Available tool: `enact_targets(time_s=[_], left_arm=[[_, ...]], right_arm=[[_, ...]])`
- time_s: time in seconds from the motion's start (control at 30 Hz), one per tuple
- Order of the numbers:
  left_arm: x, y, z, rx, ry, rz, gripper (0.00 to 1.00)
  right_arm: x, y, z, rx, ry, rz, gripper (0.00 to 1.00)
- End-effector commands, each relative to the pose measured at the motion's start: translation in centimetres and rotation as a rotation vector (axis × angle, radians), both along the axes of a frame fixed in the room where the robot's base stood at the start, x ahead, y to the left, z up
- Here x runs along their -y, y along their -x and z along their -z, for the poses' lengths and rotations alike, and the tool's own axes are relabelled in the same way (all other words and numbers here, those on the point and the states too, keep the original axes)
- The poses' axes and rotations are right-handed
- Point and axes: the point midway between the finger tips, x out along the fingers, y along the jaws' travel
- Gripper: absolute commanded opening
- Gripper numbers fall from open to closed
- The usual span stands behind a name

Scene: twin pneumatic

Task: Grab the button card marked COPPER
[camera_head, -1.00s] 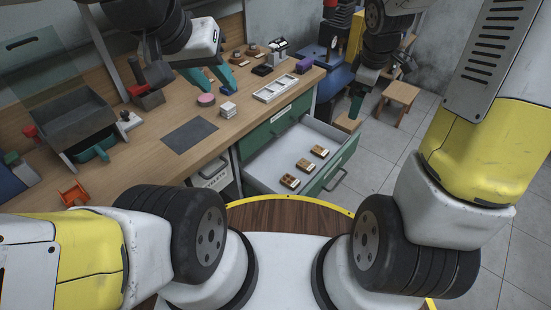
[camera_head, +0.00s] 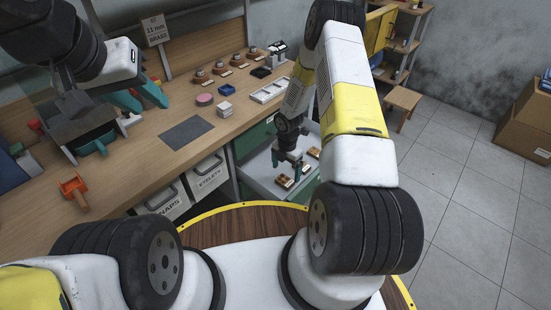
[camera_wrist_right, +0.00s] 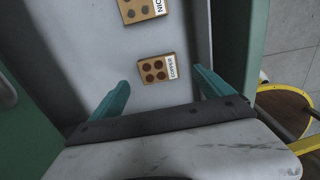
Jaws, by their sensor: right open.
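In the right wrist view the button card marked COPPER (camera_wrist_right: 152,70) lies flat on the drawer floor. It is tan with several dark brown buttons and a white label. My right gripper (camera_wrist_right: 161,80) is open and empty, with the card ahead between the lines of its teal fingers. In the head view my right gripper (camera_head: 287,163) points down over the open drawer (camera_head: 254,176), beside the cards.
A second card (camera_wrist_right: 141,10), its label starting NIC, lies beyond the COPPER card. A sign (camera_head: 156,31) reads 11 mm BRASS. The bench holds a dark mat (camera_head: 186,133), a white tray (camera_head: 269,90) and a pink disc (camera_head: 204,99). Drawer walls flank the right gripper.

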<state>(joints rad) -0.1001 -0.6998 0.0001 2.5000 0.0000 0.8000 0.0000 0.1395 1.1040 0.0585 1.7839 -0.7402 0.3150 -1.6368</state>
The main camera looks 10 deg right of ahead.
Motion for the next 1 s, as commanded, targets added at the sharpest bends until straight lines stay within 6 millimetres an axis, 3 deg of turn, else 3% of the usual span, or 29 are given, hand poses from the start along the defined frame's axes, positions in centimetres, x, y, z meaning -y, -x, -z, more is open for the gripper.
enact_targets(time_s=[0.37, 0.67, 1.0], left_arm=[[0.0, 0.0, 0.0, 0.000, 0.000, 0.000, 0.36], [0.0, 0.0, 0.0, 0.000, 0.000, 0.000, 0.36], [0.0, 0.0, 0.0, 0.000, 0.000, 0.000, 0.36]], right_arm=[[-0.3, -0.1, 5.1, -0.002, 0.001, 0.002, 0.91], [-0.3, -0.2, 5.5, 0.001, 0.001, 0.003, 0.91], [-0.3, -0.2, 5.5, 0.001, 0.001, 0.003, 0.26]])
